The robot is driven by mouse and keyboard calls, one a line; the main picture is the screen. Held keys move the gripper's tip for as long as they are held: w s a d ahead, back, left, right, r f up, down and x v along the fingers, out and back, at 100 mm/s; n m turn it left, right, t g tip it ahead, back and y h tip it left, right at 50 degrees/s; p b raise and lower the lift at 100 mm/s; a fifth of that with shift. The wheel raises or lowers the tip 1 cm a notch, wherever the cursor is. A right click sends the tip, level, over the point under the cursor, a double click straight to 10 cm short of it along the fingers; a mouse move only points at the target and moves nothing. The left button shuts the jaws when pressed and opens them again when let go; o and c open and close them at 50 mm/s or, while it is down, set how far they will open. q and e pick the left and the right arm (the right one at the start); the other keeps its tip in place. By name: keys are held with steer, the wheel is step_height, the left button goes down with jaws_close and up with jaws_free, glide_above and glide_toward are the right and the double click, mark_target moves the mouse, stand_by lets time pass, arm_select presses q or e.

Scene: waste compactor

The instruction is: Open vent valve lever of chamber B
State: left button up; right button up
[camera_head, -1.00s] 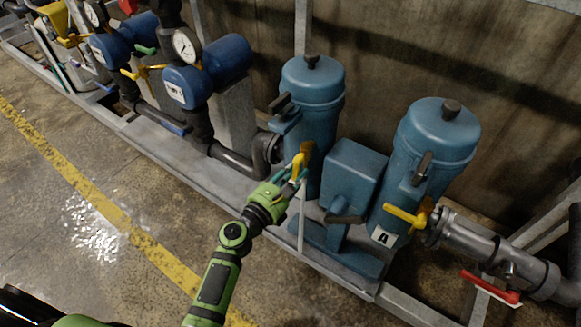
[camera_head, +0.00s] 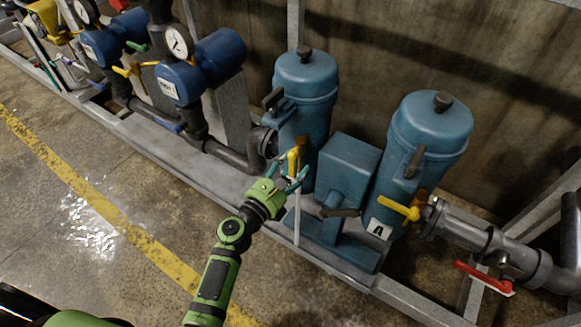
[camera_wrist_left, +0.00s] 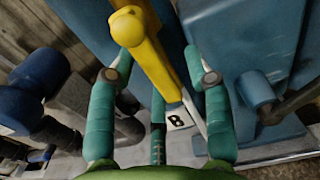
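The vent valve lever of chamber B (camera_head: 293,161) is yellow and sits low on the front of the left blue canister, chamber B (camera_head: 305,92). My left gripper (camera_head: 288,178) is at this lever, its teal fingers spread. In the left wrist view the yellow lever (camera_wrist_left: 150,55) runs between the two spread fingertips of the gripper (camera_wrist_left: 160,55), with gaps on both sides. A white label with "B" (camera_wrist_left: 178,121) shows just below the lever. My right gripper is not in view.
The right canister (camera_head: 430,135) carries label "A" (camera_head: 379,229) and its own yellow lever (camera_head: 400,208). A blue box (camera_head: 347,172) stands between the canisters. A red lever (camera_head: 483,276) is on the pipe at right. Open floor lies in front of the frame rail (camera_head: 330,265).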

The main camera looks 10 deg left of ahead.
arm_select(q)
steer(key=shift+s+a, duration=0.1)
steer(key=shift+s+a+f, duration=0.1)
steer(key=shift+s+f, duration=0.05)
steer(key=shift+s, duration=0.1)
steer(key=v, duration=1.1)
steer(key=shift+s, duration=0.2)
